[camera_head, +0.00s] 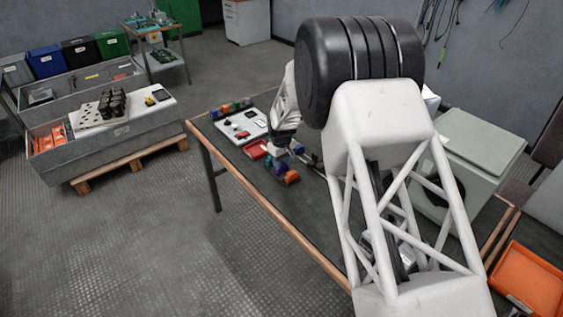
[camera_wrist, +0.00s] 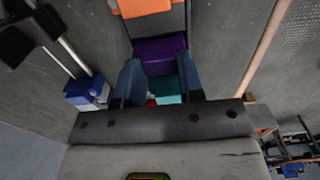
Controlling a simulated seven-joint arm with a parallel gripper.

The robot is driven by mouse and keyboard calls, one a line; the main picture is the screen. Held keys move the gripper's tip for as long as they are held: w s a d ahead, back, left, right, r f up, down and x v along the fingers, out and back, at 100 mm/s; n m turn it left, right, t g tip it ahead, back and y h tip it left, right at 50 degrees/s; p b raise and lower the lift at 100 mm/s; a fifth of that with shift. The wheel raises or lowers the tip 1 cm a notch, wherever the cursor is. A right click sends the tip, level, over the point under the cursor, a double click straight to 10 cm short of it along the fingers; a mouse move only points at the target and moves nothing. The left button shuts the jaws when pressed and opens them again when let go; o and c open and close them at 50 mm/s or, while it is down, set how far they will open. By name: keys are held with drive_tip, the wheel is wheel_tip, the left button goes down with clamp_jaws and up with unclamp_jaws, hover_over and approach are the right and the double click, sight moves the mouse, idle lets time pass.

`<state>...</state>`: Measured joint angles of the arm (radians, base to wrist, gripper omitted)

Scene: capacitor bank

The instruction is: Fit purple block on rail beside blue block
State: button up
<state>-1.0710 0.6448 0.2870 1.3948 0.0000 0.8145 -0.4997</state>
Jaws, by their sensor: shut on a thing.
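My gripper (camera_wrist: 158,62) is shut on the purple block (camera_wrist: 161,46), which sits between its two fingertips in the wrist view. A teal block (camera_wrist: 166,85) shows between the fingers, behind the purple block. A blue block (camera_wrist: 84,92) with a pale side lies to the left of the fingers, apart from them. An orange block (camera_wrist: 145,7) is at the top edge, with a dark grey gap between it and the purple block.
The workbench (camera_head: 235,165) carries an orange block (camera_head: 291,177), a red tray (camera_head: 256,149) and a white board (camera_head: 240,126). A large pale box (camera_head: 465,150) stands to the right of my arm. An orange bin (camera_head: 530,280) is at the lower right.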

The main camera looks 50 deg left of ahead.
drive_tip(key=shift+r, duration=0.1)
drive_tip(key=shift+r, duration=3.4)
drive_tip(key=shift+w, duration=0.1)
drive_tip(key=shift+w+a, duration=0.2)
drive_tip(key=shift+w, duration=0.45)
drive_tip(key=w+a, duration=0.1)
drive_tip(key=w, duration=1)
drive_tip(key=shift+w+a, duration=0.25)
drive_tip(key=shift+w, duration=0.05)
drive_tip(key=shift+f, duration=0.15)
